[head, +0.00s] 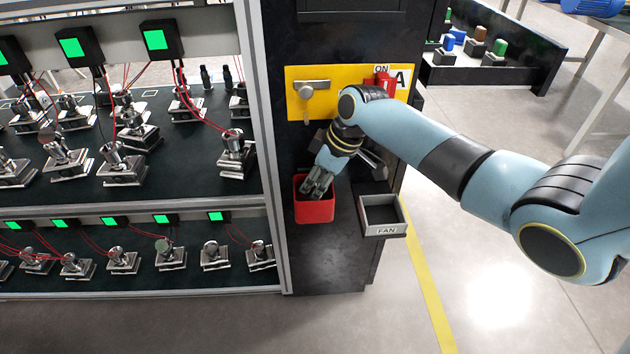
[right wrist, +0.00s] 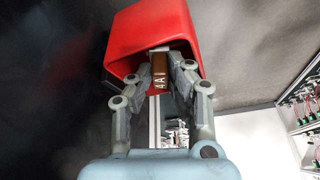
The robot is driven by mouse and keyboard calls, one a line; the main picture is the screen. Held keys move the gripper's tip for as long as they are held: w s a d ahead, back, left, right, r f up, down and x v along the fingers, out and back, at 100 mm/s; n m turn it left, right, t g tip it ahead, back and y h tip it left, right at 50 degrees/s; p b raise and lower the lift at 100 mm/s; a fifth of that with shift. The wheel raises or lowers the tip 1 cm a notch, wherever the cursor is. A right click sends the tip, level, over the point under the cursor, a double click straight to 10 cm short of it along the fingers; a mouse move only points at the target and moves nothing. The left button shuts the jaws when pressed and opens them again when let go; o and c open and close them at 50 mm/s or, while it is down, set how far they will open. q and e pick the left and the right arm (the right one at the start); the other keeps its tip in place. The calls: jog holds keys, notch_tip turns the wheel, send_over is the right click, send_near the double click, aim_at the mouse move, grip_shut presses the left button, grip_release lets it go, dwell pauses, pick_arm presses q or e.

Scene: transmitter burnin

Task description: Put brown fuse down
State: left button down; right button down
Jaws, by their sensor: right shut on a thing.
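My right gripper (head: 318,191) reaches down into the mouth of a red bin (head: 314,212) on the dark cabinet front. In the right wrist view the brown fuse (right wrist: 160,70), marked with light lettering, sits between the fingertips of my right gripper (right wrist: 161,75), which is shut on it. The red bin (right wrist: 160,35) surrounds the fuse and fingertips in that view. In the head view the fuse is hidden by the gripper and bin. Whether the fuse touches the bin's bottom cannot be told. My left gripper is not in view.
A grey tray labelled FAN (head: 384,215) is to the right of the red bin. A yellow panel (head: 309,91) with a handle and a red ON switch is above. The rack of transmitters (head: 60,190) stands left. A black tray (head: 490,74) with coloured fuses is at back right.

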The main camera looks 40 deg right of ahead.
jog(key=shift+f, duration=0.15)
jog(key=c, duration=1.6)
grip_release()
jog(key=shift+o, duration=0.2)
jog(key=shift+r, duration=0.25)
jog(key=p+v, duration=0.3)
jog(key=v, duration=0.9)
jog(key=shift+r+p, duration=0.35)
jog(key=shift+s, duration=0.1)
